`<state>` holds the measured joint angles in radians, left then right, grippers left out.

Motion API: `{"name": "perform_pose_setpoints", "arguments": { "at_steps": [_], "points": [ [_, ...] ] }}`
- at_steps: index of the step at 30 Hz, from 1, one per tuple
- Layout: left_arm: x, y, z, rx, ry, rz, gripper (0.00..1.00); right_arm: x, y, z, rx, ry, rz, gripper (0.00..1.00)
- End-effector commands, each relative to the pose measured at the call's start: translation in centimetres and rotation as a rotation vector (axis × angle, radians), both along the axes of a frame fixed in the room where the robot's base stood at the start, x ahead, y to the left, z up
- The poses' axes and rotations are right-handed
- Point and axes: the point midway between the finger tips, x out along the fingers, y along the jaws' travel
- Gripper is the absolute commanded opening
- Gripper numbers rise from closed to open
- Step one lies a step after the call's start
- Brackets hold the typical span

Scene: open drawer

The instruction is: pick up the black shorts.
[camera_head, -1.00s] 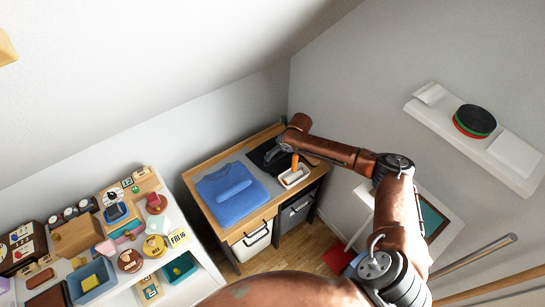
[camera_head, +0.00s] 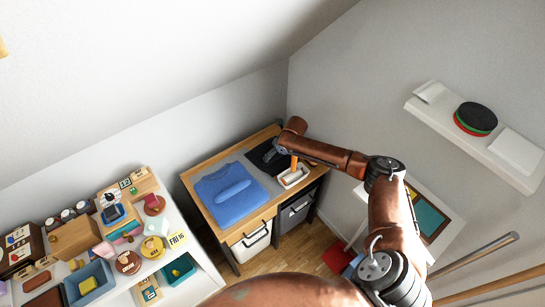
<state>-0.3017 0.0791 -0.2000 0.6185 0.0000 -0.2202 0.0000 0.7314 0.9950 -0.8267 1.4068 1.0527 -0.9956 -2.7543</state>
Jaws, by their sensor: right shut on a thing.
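The black shorts (camera_head: 257,157) lie as a dark folded cloth at the back right of the wooden table, partly hidden by my right arm. My right gripper (camera_head: 270,154) is over the shorts and shut on them. Its fingertips are small and hard to make out. My left gripper is not in view.
A blue folded garment (camera_head: 222,201) lies on a grey mat left of the shorts. A white tray (camera_head: 293,178) with an orange-handled item stands at the table's (camera_head: 206,219) right front. A cluttered white shelf (camera_head: 207,270) stands to the left. A wall shelf (camera_head: 462,141) holds discs.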

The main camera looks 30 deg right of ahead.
Motion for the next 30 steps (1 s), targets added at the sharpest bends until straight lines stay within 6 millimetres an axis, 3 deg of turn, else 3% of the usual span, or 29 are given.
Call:
{"name": "perform_pose_setpoints", "arguments": {
  "at_steps": [6, 13, 17, 20, 30],
  "points": [
    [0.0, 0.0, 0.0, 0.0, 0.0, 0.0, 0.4, 0.0, 0.0, 0.0, 0.0, 0.0, 0.0, 0.47],
    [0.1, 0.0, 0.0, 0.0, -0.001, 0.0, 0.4, 0.0, 0.0, 0.1, 0.0, -0.001, 0.0, 0.47],
    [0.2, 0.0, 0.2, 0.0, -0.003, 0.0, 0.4, 0.1, -0.1, 1.2, -0.001, -0.002, 0.0, 0.47],
    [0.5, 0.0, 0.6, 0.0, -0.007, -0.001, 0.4, 0.1, -0.1, 3.1, -0.001, -0.005, 0.001, 0.47],
    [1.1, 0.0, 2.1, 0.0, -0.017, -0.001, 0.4, 0.1, -0.1, 12.1, -0.001, -0.006, 0.0, 0.47]
  ]
}}
